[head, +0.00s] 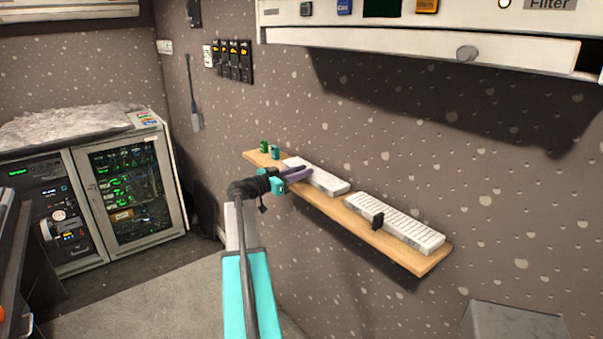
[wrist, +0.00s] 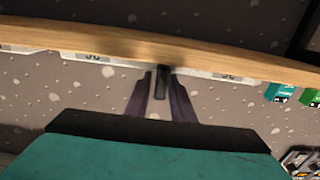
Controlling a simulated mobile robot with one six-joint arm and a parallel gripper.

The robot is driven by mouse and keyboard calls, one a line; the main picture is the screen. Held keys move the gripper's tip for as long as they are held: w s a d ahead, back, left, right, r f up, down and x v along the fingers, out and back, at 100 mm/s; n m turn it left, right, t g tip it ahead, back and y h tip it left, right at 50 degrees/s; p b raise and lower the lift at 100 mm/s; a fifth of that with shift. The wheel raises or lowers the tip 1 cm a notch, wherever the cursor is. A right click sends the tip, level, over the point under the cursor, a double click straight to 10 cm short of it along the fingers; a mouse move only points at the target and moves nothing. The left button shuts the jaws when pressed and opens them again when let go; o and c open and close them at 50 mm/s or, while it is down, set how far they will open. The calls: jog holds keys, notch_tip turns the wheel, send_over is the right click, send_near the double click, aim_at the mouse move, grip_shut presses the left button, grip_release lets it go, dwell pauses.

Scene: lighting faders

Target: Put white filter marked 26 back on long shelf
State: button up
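Two long white slabs lie on the wooden shelf: a nearer one (head: 405,222) and a farther one (head: 317,176). I cannot tell which thing is the filter marked 26. My gripper (head: 308,169) is over the farther slab in the head view. Its purple fingers (wrist: 160,88) are apart, with a dark upright piece (wrist: 161,82) seen between them. Gaps show on both sides of that piece; contact is not visible.
The long shelf (head: 350,222) is fixed to the speckled wall. A small black block (head: 377,220) stands near its front edge. A green block (head: 264,146) and a teal block (head: 275,152) stand at its far end. A white cabinet (head: 420,42) overhangs above.

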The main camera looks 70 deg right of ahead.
jog(key=shift+o, duration=0.7)
jog(key=shift+r+p, duration=0.25)
jog(key=shift+p, duration=0.1)
jog(key=b+v, duration=0.5)
jog(key=v, duration=0.7)
jog(key=shift+f, duration=0.2)
